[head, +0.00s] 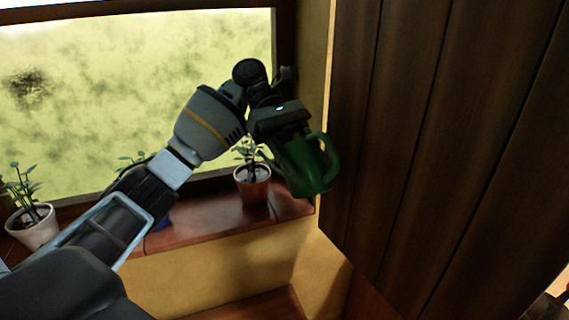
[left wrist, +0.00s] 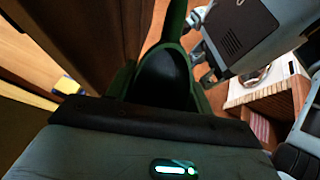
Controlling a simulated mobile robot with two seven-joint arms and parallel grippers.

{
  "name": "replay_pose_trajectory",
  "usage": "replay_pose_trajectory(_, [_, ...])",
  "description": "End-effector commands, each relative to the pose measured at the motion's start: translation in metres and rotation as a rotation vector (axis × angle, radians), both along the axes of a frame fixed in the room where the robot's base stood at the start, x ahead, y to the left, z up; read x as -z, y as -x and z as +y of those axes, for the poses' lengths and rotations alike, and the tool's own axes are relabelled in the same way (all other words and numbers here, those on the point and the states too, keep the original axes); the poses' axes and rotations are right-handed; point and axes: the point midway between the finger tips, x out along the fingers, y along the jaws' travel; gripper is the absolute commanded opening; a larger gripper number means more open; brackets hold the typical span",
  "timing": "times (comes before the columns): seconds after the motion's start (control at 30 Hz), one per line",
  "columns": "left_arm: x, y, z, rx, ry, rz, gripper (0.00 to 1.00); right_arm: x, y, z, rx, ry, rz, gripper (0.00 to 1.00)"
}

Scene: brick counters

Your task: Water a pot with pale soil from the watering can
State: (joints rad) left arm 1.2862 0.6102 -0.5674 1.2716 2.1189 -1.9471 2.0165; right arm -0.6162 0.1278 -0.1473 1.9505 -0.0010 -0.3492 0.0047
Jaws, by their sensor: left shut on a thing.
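My left gripper (head: 284,128) is shut on the green watering can (head: 306,170) and holds it up near the right end of the window sill. The can is somewhat tilted, with its handle on the right and its spout side toward a terracotta pot (head: 253,193) with a leafy plant. The can's dark opening also shows in the left wrist view (left wrist: 164,75). A pale pot (head: 33,232) with a plant stands at the far left of the sill. A blue pot (head: 161,221) is mostly hidden behind my left arm. Soil shade is hard to tell.
The reddish-brown sill (head: 205,226) runs under the bright window (head: 130,85). A dark wooden plank panel (head: 420,130) stands close to the right of the can. A yellow wall (head: 215,265) lies below the sill.

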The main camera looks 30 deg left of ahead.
Motion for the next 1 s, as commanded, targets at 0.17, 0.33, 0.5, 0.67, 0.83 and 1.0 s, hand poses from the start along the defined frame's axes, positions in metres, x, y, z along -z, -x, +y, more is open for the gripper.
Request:
replay_pose_trajectory(0.17, [0.002, 0.001, -0.002, 0.001, -0.020, -0.014, 0.11, 0.000, 0.000, 0.000, 0.000, 0.000, -0.001, 0.36])
replay_pose_trajectory(0.33, [0.013, 0.003, -0.005, 0.001, -0.080, -0.042, 0.11, 0.000, 0.000, 0.000, 0.000, 0.000, -0.001, 0.36])
replay_pose_trajectory(0.5, [0.017, 0.003, -0.006, 0.000, -0.107, -0.056, 0.11, 0.000, 0.000, 0.000, 0.000, 0.000, -0.001, 0.36])
replay_pose_trajectory(0.67, [0.019, 0.003, -0.006, 0.000, -0.119, -0.061, 0.11, 0.000, 0.000, 0.000, 0.000, 0.000, -0.001, 0.36])
replay_pose_trajectory(0.83, [0.029, 0.004, -0.008, 0.000, -0.175, -0.087, 0.11, 0.000, 0.000, 0.000, 0.000, 0.000, -0.001, 0.36])
replay_pose_trajectory(1.0, [0.037, 0.005, -0.009, -0.001, -0.215, -0.108, 0.11, 0.000, 0.000, 0.000, 0.000, 0.000, -0.001, 0.36])
